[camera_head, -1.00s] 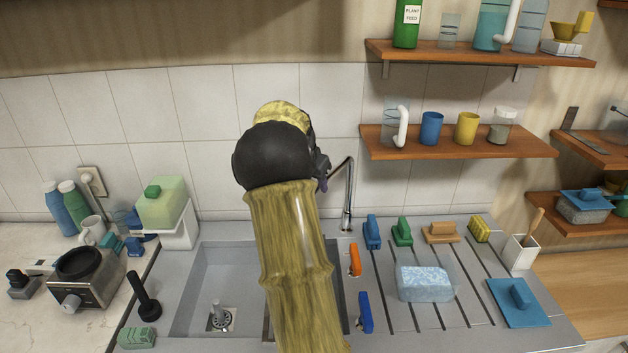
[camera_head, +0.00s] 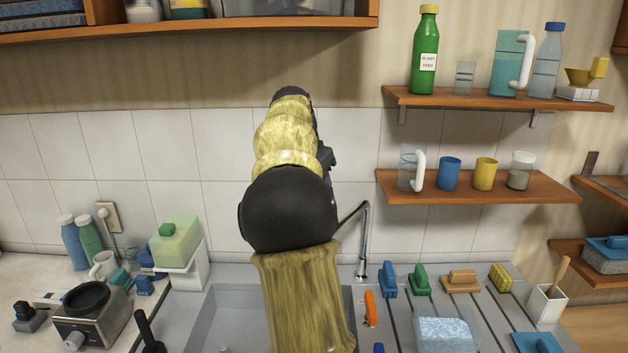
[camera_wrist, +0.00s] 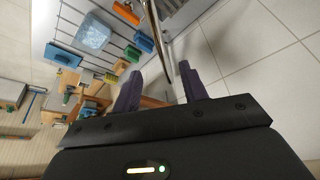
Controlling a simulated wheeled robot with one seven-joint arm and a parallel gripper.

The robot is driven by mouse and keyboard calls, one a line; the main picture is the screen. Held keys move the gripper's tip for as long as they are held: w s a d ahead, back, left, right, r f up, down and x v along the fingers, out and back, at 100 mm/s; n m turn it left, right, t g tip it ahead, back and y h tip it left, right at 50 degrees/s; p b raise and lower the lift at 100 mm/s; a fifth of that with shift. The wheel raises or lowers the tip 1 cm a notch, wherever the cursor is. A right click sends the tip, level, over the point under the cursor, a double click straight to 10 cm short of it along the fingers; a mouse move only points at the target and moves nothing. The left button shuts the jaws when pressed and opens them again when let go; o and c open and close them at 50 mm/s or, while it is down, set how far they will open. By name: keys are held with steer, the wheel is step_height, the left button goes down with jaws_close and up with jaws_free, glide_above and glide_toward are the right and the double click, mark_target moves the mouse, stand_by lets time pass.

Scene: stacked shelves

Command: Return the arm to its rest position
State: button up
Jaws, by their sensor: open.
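My arm (camera_head: 290,205) rises in front of the sink in the head view, folded upward before the tiled wall. Its far end and the fingers are mostly hidden behind the arm there. In the wrist view my gripper (camera_wrist: 160,88) shows two dark purple fingers spread apart, with nothing between them. The faucet (camera_wrist: 152,30) shows just beyond the fingertips in the wrist view, and it stands right of my arm in the head view (camera_head: 364,240).
The sink (camera_head: 225,310) lies below my arm. Two wall shelves (camera_head: 480,186) hold cups and bottles. An upper shelf (camera_head: 200,30) spans the top left.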

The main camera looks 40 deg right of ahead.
steer(key=shift+v, duration=0.9)
steer(key=s+a+f+n+t+y, duration=0.1)
steer(key=s+a+f+n+y, duration=0.15)
steer(key=a+f+n, duration=1)
steer(key=s+a+f+n+y, duration=0.1)
steer(key=s+a+f, duration=0.5)
steer(key=a, duration=0.3)
steer(key=s+a+f+n+y, duration=0.1)
steer(key=s+a+f, duration=0.6)
steer(key=a, duration=0.3)
steer(key=shift+f, duration=0.75)
steer(key=shift+n, duration=0.25)
